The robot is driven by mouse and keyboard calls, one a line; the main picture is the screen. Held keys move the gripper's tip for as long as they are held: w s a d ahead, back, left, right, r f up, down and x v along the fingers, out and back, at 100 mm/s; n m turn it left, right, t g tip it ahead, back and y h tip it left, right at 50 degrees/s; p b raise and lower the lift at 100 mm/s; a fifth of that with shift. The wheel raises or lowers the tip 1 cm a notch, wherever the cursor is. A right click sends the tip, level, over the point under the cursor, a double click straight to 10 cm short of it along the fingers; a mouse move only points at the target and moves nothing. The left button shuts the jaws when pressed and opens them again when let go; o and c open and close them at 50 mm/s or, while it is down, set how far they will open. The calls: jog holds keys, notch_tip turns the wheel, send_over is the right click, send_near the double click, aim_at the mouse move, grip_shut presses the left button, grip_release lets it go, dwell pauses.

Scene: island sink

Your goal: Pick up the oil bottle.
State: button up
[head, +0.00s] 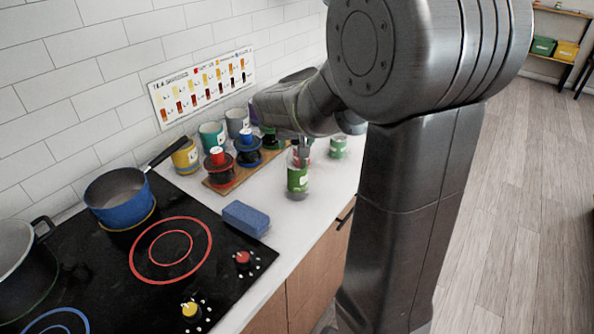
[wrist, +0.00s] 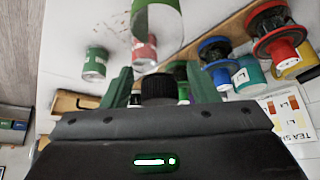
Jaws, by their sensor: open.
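The oil bottle, a clear bottle with a green label (head: 297,179), stands upright on the white counter near its front edge. My gripper (head: 303,147) is at its top, and the arm comes over from above right. In the wrist view, the bottle's green label (wrist: 157,20) shows at the top edge. A black ridged part, which looks like its cap (wrist: 158,88), lies between the two spread green fingers of my gripper (wrist: 159,72). The fingers are open, one on each side. I cannot tell whether either touches it.
A green can (head: 338,147) stands right of the bottle, and a red can (wrist: 146,50) is close behind it. A wooden board (head: 236,178) with red and blue spools is to the left.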

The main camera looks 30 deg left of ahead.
grip_shut()
dwell(0.4)
